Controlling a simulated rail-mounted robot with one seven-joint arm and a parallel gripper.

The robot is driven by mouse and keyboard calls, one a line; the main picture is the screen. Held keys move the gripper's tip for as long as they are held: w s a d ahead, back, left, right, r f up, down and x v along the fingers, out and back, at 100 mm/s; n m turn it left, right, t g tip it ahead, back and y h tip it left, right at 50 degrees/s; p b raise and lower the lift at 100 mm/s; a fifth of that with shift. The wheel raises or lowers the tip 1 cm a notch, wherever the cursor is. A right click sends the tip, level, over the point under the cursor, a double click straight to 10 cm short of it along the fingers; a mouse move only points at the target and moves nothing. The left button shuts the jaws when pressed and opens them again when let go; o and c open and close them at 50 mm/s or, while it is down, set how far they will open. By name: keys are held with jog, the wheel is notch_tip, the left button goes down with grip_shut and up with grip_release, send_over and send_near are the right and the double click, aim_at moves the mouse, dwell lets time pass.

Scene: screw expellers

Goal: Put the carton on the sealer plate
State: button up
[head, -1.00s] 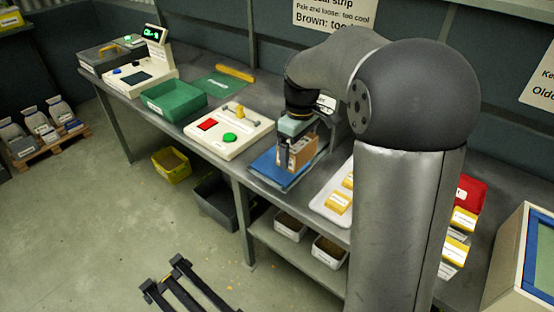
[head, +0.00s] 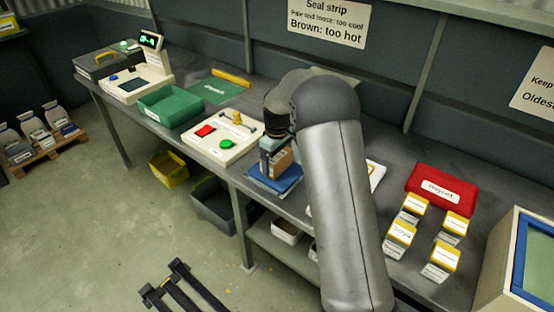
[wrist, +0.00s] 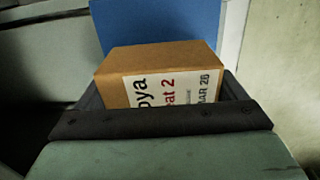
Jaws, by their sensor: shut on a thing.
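My gripper (head: 272,158) is shut on a brown carton (head: 283,162), above or on a blue plate (head: 288,186) on the bench. I cannot tell whether the carton touches the plate. The cream sealer unit (head: 225,135), with a red pad, a green button and a lever, stands just left of the blue plate. My arm covers the bench right of the plate.
A green bin (head: 172,104) and a scale unit (head: 137,82) stand farther left. A white tray (head: 375,172) is partly hidden by my arm.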

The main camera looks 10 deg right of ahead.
jog(key=shift+f, duration=0.2)
jog(key=shift+f, duration=0.1)
